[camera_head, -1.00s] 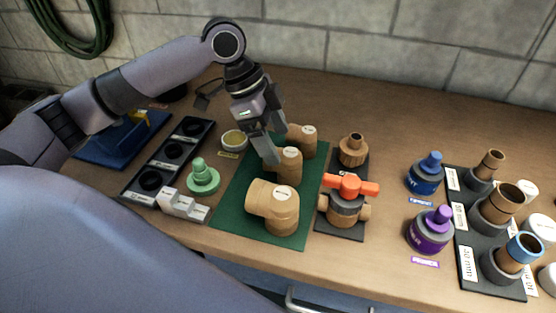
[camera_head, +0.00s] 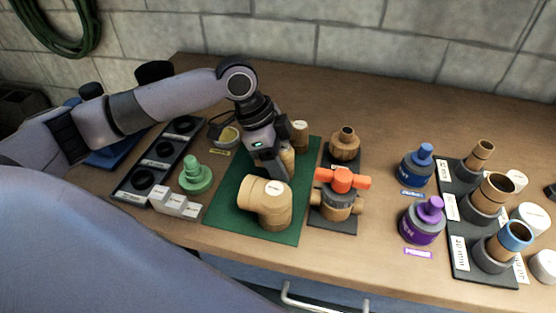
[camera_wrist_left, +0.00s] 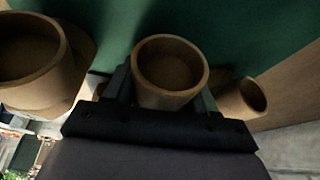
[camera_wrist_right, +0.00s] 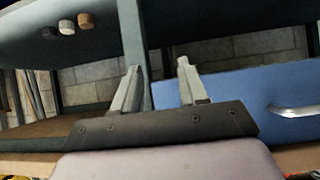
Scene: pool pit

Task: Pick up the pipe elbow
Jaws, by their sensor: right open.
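Three tan pipe elbows stand on a green mat (camera_head: 228,208): a large one (camera_head: 266,205) in front, a middle one (camera_head: 288,160) and a small one (camera_head: 300,132) at the back. My left gripper (camera_head: 268,172) is down at the middle elbow and hides much of it in the head view. In the left wrist view the open end of the middle elbow (camera_wrist_left: 170,70) lies between the two fingers, close to both. Whether they press on it, I cannot tell. My right gripper (camera_wrist_right: 157,80) is open and empty, facing the bench front.
An orange-handled valve (camera_head: 342,190) stands close right of the mat. A green fitting (camera_head: 195,176) and a black socket tray (camera_head: 155,165) stand left. Blue (camera_head: 418,168) and purple (camera_head: 424,222) fittings and a pipe rack (camera_head: 468,245) are at right.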

